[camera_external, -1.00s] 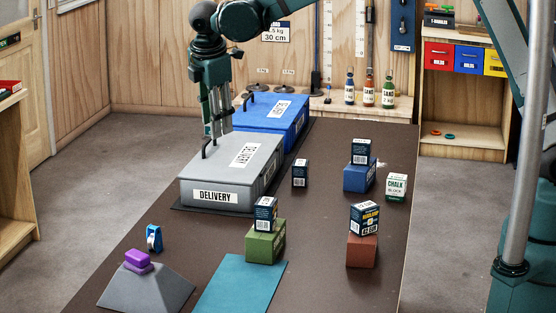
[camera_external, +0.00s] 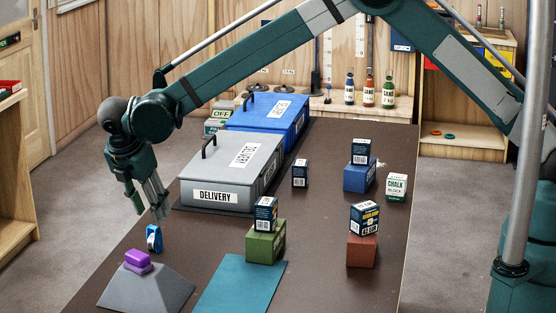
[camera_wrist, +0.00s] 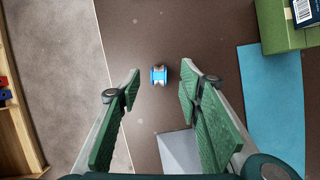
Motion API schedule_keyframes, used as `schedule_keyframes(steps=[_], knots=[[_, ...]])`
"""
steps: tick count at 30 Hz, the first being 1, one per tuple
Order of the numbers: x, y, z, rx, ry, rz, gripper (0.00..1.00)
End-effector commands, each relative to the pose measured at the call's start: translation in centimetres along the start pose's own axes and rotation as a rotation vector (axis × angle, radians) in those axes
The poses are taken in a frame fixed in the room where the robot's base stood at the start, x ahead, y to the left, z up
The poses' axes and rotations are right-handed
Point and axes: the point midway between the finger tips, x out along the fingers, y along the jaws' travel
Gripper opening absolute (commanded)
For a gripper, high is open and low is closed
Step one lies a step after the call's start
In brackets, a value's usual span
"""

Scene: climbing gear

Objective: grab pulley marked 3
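A small blue pulley (camera_external: 154,239) stands on the brown table near its left edge, behind the grey sloped block. It also shows in the wrist view (camera_wrist: 159,75), ahead of my fingertips and roughly midway between them. No number on it can be read. My gripper (camera_external: 157,213) points down just above the pulley in the external view. In the wrist view my gripper (camera_wrist: 160,85) is open, its two green finger pads wide apart with nothing between them.
A purple block (camera_external: 138,261) sits on the grey sloped block (camera_external: 148,288) in front of the pulley. The grey delivery box (camera_external: 226,178) stands behind and to the right. A green block (camera_external: 266,246) and a teal mat (camera_external: 240,285) lie to the right. The table's left edge is close.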

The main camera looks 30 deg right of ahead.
Motion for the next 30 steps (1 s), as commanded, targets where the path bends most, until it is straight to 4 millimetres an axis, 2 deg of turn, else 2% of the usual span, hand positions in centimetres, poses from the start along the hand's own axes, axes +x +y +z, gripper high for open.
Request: schedule_keyframes(steps=[3, 6, 18, 30], knots=[[0.6, 0.1, -1.6, -0.027, -0.008, -0.003, 0.36], [0.8, 0.0, -2.1, -0.037, -0.012, -0.005, 0.36], [1.0, 0.0, -2.2, -0.039, -0.012, -0.005, 0.36], [3.4, 0.1, -2.1, -0.038, -0.012, -0.005, 0.36]])
